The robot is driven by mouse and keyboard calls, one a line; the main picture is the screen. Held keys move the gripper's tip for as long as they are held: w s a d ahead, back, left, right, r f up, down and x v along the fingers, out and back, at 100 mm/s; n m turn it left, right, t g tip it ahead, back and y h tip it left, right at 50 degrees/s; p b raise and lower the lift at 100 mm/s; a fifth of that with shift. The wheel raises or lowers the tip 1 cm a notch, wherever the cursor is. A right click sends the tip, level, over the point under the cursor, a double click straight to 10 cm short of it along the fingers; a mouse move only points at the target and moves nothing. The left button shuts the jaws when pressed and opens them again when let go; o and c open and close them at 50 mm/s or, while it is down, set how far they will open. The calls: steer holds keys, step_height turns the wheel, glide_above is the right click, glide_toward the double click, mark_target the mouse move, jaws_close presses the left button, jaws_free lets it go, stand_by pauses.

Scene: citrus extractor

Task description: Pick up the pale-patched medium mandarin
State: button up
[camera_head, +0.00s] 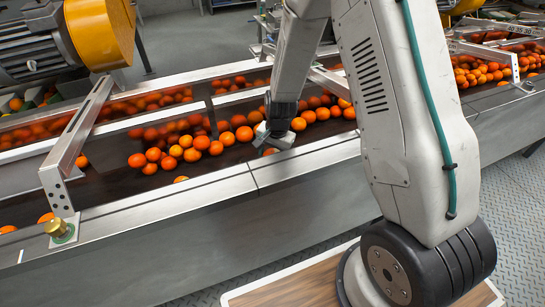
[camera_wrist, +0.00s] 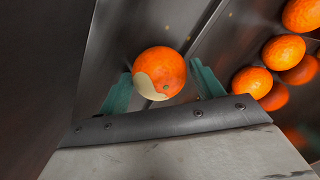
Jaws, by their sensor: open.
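A gap shows beside the right finger; contact on the left is hard to tell. In the head view my gripper (camera_head: 272,143) is low over the conveyor near its front wall. An orange fruit (camera_head: 271,151) shows partly beneath it, its patch not visible there.
Several plain mandarins (camera_head: 172,150) lie on the dark belt left of and behind my gripper. In the wrist view several more (camera_wrist: 252,82) lie to the right. The metal front wall (camera_head: 305,160) of the conveyor runs close by. A metal bracket (camera_head: 75,145) spans the belt at left.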

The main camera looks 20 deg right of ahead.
steer(key=c, duration=0.8)
